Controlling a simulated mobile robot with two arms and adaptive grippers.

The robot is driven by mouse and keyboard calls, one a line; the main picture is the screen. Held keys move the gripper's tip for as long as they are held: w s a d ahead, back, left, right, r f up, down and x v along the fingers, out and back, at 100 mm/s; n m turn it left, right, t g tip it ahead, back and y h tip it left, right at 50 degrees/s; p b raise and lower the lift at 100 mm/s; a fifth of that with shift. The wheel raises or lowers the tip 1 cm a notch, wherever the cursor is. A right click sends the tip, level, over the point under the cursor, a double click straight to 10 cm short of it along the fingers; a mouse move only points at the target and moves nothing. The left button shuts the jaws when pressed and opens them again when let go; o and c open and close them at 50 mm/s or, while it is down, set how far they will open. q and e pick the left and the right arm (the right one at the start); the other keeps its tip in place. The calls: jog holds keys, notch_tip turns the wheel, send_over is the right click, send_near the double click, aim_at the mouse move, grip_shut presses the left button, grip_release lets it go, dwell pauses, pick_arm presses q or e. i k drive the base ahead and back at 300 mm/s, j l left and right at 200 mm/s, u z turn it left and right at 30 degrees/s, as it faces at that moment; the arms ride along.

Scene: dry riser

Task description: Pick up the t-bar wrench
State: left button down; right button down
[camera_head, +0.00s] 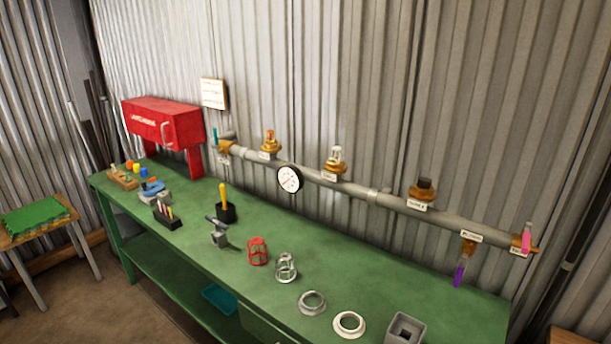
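No thing in the head view can be made out for certain as the t-bar wrench. A small dark grey metal tool with a bar across its top (218,235) stands on the middle of the green bench (270,292); it may be a wrench or a small vise. Just behind it, a yellow-handled tool (223,195) stands upright in a black holder (226,212). Neither of my grippers shows in the head view.
A red cage (258,251), a silver cage (286,267), two rings (312,302) and a grey square box (404,331) stand along the bench front. A pipe (380,196) with a gauge (289,179) and valves runs behind. A red cabinet (160,122) stands at the back left.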

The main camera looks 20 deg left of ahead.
aim_at(219, 235)
jog(key=u, duration=1.25)
